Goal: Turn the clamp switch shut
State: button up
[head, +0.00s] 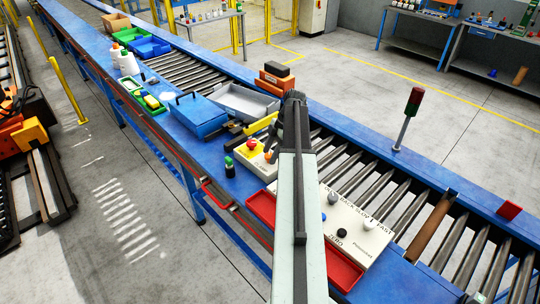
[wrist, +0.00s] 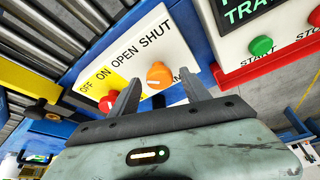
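The switch panel (wrist: 148,45) is white and yellow, lettered OFF, ON, OPEN and SHUT. The clamp switch, an orange knob (wrist: 159,73), sits by the OPEN and SHUT lettering with a pale mark on its near side. A red knob (wrist: 107,103) sits by OFF and ON. My gripper (wrist: 161,82) is open, its two dark fingers on either side of the orange knob. I cannot tell whether they touch it. In the head view the orange knob (head: 267,156) shows beside my arm, which hides part of the panel.
A second panel with green (wrist: 261,45) and red buttons stands to the right in the wrist view. In the head view, a blue box (head: 201,117) and a grey tray (head: 245,101) lie behind the panel. A white control panel (head: 352,234) and red tray (head: 343,268) lie right of my arm.

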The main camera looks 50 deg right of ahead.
grip_shut()
